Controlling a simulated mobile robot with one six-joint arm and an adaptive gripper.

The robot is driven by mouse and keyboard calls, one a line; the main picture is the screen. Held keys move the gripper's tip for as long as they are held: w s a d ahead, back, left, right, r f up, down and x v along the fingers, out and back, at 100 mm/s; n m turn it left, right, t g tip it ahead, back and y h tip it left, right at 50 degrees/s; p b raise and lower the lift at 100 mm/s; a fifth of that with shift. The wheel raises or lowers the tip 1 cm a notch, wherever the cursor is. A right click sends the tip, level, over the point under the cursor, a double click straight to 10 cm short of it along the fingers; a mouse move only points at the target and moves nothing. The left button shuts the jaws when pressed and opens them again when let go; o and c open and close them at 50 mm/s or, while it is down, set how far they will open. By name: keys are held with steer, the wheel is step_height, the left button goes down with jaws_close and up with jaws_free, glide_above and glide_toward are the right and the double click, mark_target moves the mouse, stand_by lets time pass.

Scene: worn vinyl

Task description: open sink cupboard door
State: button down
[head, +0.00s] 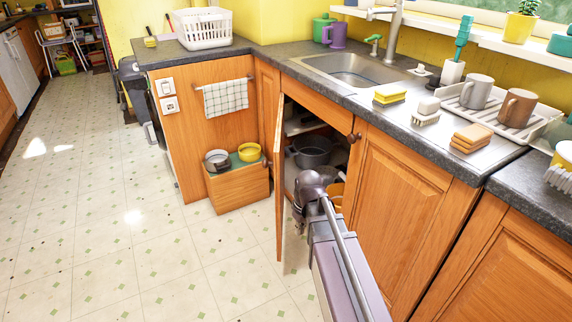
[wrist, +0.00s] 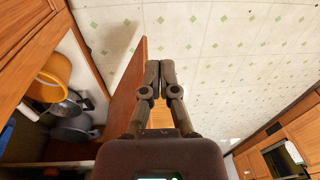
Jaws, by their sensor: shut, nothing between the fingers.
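The sink cupboard door (head: 280,184), orange-brown wood, stands swung out from its opening in the head view, seen nearly edge-on. In the wrist view the door (wrist: 126,92) shows as a wooden panel at the left of my fingers. In the head view my arm hides the fingers, at the opening's lower front.
An orange pot (wrist: 55,76) and grey pans (wrist: 72,120) sit inside the cupboard. A shut neighbouring door (head: 398,205) is to the right. A wooden box (head: 238,184) with bowls stands to the left. Tiled floor (head: 110,230) is free at the left.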

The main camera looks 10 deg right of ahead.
mark_target(276, 175)
steer(key=w+d+r+n+y+p, duration=0.3)
steer(key=w+r+n+p, duration=0.8)
steer(key=w+r, duration=0.5)
steer(key=w+p, duration=0.2)
steer(key=w, duration=0.1)
steer(key=shift+w+n+t, duration=0.3)
steer(key=shift+w+t, duration=0.1)
steer(key=b+x, duration=0.8)
steer(key=x, duration=0.1)
steer(key=shift+a+f+b, duration=0.2)
steer(key=shift+f+b, duration=0.15)
steer(key=shift+b, duration=0.05)
steer(key=shift+a, duration=0.1)
